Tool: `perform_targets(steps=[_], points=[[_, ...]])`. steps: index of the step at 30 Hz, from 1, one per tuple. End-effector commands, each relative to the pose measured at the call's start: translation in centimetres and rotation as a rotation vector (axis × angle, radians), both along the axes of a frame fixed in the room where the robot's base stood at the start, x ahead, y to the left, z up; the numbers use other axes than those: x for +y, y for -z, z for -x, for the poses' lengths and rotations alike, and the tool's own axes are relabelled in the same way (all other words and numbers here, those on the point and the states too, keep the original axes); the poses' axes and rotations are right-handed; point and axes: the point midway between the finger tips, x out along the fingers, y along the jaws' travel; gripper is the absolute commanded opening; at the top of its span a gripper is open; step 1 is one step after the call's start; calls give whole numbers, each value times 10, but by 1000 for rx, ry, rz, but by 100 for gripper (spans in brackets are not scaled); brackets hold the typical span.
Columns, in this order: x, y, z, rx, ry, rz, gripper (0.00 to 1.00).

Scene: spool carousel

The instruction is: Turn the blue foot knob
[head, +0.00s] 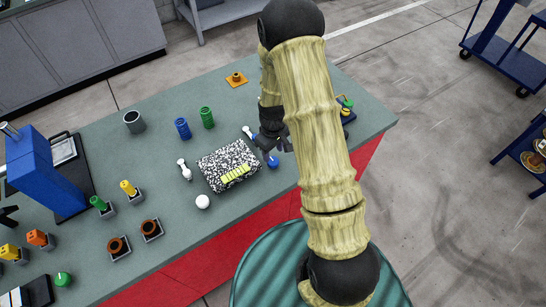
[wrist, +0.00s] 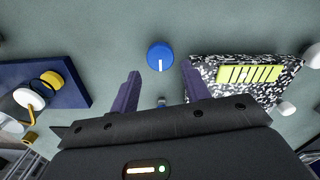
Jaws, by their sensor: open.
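The blue foot knob (wrist: 160,55) is a round blue cap with a white line across its near part. It sits on the grey-green bench top. In the head view the knob (head: 273,162) is just below my gripper (head: 273,146), right of the speckled block. In the wrist view my gripper (wrist: 160,68) is open, its purple-grey fingers apart with nothing held between them. The knob appears ahead of the fingertips, roughly centred between them; I cannot tell the height gap.
A black-and-white speckled block (wrist: 205,72) with a yellow-green ribbed strip lies close to the right finger in the wrist view. A blue base (wrist: 72,84) with yellow and white parts stands left. A white ball (head: 202,201) and a white-ended piece (head: 184,169) are nearby.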

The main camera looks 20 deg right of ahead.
Motion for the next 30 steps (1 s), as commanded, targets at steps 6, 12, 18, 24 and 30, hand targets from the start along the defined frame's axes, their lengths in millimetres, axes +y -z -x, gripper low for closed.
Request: perform_targets(steps=[6,12,18,24,30], points=[[0,28,1,4,1,0,47],[0,47,0,3,1,-1,47],[0,54,0,-1,1,0,47],[0,53,0,-1,1,0,43],[0,53,0,-1,1,0,15]])
